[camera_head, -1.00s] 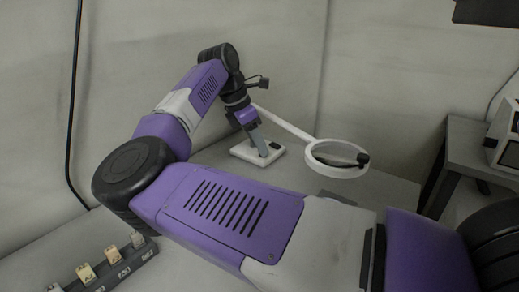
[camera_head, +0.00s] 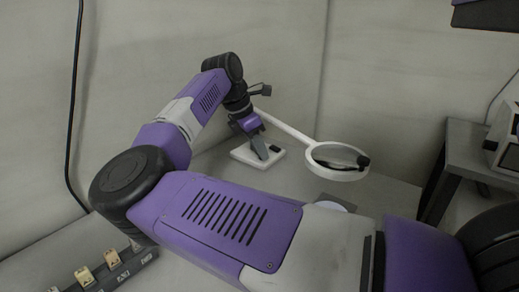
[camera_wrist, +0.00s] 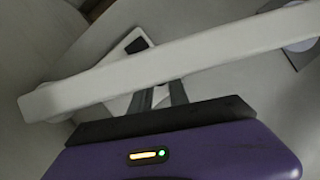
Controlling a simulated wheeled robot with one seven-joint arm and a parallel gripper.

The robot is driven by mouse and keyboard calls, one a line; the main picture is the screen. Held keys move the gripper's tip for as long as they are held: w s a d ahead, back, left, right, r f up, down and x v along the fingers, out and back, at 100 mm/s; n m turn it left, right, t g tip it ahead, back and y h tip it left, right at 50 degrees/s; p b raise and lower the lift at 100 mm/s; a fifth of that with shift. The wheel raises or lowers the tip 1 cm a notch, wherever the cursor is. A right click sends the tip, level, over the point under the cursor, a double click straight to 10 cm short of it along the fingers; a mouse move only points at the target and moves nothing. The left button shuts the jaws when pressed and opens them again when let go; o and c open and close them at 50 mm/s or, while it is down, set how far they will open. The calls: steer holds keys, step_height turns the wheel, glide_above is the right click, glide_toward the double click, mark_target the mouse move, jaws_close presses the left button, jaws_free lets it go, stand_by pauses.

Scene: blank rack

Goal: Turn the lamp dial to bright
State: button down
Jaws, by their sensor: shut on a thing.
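The white lamp has a flat base (camera_head: 241,155), a slanting arm (camera_head: 288,128) and a ring-shaped head (camera_head: 338,177). My gripper (camera_head: 263,153) points down at the base, its fingers close over it. In the wrist view the lamp arm (camera_wrist: 200,58) crosses in front of the fingers (camera_wrist: 160,98), with part of the base (camera_wrist: 116,103) behind. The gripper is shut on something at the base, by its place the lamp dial. The dial itself is hidden by the fingers and lamp arm, so its setting cannot be read. A small dark patch (camera_head: 275,149) shows on the base.
My own arm covers much of the table (camera_head: 215,171). A dark rack with several small tagged pieces (camera_head: 110,258) stands at the lower left. A grey disc on a dark plate (camera_head: 335,203) lies below the lamp head. A grey side table (camera_head: 468,150) stands at right.

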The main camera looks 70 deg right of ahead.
steer(key=n+t, duration=0.1)
steer(key=n, duration=0.3)
steer(key=shift+s+a+h, duration=0.1)
steer(key=shift+s+h, duration=0.05)
steer(key=shift+h, duration=0.25)
steer(key=c, duration=1.3)
jaws_free()
steer(key=shift+o, duration=0.2)
steer(key=shift+r, duration=0.1)
steer(key=p+v, duration=0.1)
steer(key=v, duration=0.6)
steer(key=shift+a+r, duration=0.15)
steer(key=shift+r, duration=0.15)
